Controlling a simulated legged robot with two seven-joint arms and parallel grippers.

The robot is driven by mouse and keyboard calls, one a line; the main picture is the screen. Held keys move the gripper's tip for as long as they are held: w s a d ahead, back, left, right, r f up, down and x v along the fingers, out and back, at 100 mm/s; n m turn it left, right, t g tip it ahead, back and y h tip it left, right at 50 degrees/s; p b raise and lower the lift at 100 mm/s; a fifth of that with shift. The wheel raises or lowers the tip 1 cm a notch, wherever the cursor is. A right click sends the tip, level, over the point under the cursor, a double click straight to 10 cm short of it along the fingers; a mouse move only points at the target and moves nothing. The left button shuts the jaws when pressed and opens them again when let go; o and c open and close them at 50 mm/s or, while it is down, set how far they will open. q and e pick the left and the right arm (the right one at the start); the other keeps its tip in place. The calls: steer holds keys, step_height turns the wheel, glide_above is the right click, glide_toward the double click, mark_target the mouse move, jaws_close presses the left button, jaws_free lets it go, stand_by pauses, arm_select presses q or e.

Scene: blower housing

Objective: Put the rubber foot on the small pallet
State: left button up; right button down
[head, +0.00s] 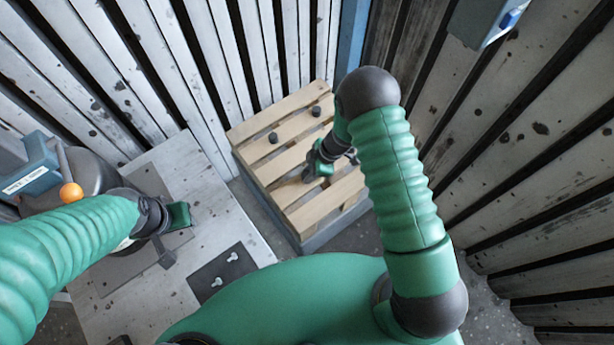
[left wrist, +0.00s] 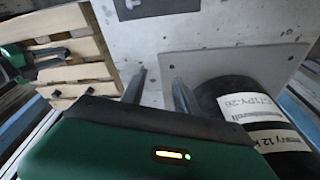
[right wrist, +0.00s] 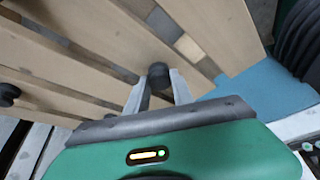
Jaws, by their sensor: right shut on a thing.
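The small pallet (head: 290,205) is a low wooden slatted pallet on a grey base; it also shows in the left wrist view (left wrist: 85,50) and the right wrist view (right wrist: 90,45). My right gripper (head: 308,176) is low over its slats. In the right wrist view its fingers (right wrist: 158,85) are shut on a dark round rubber foot (right wrist: 157,74), at or just above the slats; contact is unclear. Two other black feet (head: 273,138) (head: 316,111) stand on the pallet's far part. My left gripper (head: 168,248) is over the grey table, its fingers (left wrist: 160,85) apart and empty.
The grey table (head: 130,315) at left bears a dark labelled cylinder (left wrist: 245,105), an orange ball (head: 71,192) and a dark plate (head: 222,271) with two keyhole-shaped marks. Slatted walls stand close behind the pallet and at right.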

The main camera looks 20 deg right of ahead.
arm_select(q)
steer(key=shift+s+a+f, duration=0.2)
steer(key=shift+s+f, duration=0.1)
steer(key=shift+f, duration=0.05)
arm_select(e)
steer(key=shift+s+f, duration=0.1)
arm_select(q)
steer(key=shift+s+a+r, duration=0.1)
steer(key=shift+a, duration=0.1)
arm_select(e)
steer(key=shift+s+a+r, duration=0.1)
steer(key=shift+a+r, duration=0.1)
steer(key=shift+a, duration=0.05)
arm_select(q)
steer(key=shift+a, duration=0.15)
arm_select(e)
steer(key=shift+a, duration=0.1)
steer(key=shift+f, duration=0.15)
steer(key=c, duration=1.5)
jaws_free()
arm_select(q)
steer(key=shift+d, duration=0.3)
arm_select(e)
steer(key=o, duration=0.4)
steer(key=shift+d, duration=0.2)
arm_select(q)
steer(key=shift+a, duration=0.15)
arm_select(e)
steer(key=shift+a, duration=0.1)
